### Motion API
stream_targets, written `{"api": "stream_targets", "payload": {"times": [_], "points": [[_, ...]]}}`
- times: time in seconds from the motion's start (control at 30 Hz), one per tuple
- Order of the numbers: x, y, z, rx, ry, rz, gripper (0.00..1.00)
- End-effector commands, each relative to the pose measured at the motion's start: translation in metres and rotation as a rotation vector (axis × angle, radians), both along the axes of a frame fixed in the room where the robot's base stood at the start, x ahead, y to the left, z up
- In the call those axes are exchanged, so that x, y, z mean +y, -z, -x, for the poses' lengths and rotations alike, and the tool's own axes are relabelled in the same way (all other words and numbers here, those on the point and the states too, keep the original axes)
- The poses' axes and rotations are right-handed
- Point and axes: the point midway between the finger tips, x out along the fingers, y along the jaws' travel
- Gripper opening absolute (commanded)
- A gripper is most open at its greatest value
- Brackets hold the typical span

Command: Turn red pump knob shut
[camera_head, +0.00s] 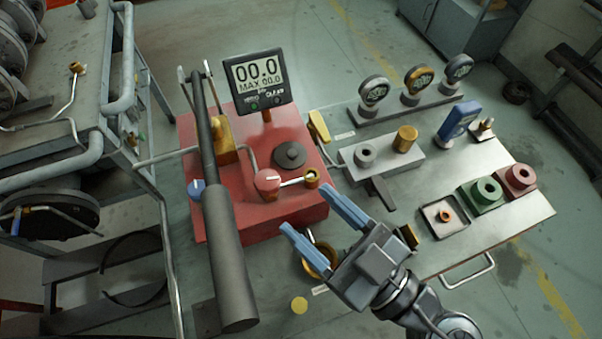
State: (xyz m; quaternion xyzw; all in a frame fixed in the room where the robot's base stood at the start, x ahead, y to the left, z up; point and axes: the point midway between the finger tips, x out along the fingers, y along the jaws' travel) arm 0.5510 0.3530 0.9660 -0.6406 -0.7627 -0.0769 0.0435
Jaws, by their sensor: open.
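The red pump knob (267,181) is a small round red knob with a white pointer line. It sits on the front part of the red pump (228,221). A silver fitting with a brass end (311,177) sticks out to its right. My gripper (308,208) is open and empty, with two blue fingers pointing up and left. The fingertips are in front of and to the right of the knob and appear apart from it. A blue knob (197,188) with a white mark sits on the pump's left side.
A long dark pump handle (229,262) rises over the pump, left of the red knob. A digital display (258,80) reading 00.0 stands behind. Gauges (417,82), a grey block (381,158) and coloured fittings (481,195) occupy the bench at right. A brass ring (317,262) lies near my gripper.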

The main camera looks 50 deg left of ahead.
Motion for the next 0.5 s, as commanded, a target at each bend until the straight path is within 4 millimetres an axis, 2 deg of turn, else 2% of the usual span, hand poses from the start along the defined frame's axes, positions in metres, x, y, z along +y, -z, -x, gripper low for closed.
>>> {"api": "stream_targets", "payload": {"times": [0.1,0.2,0.37,0.5], "points": [[0.018,0.012,-0.005,0.006,-0.094,0.105,0.64],[0.024,0.017,-0.007,0.014,-0.130,0.157,0.64],[0.033,0.020,-0.006,0.021,-0.145,0.180,0.64],[0.050,0.019,0.001,0.020,-0.147,0.178,0.64]]}}
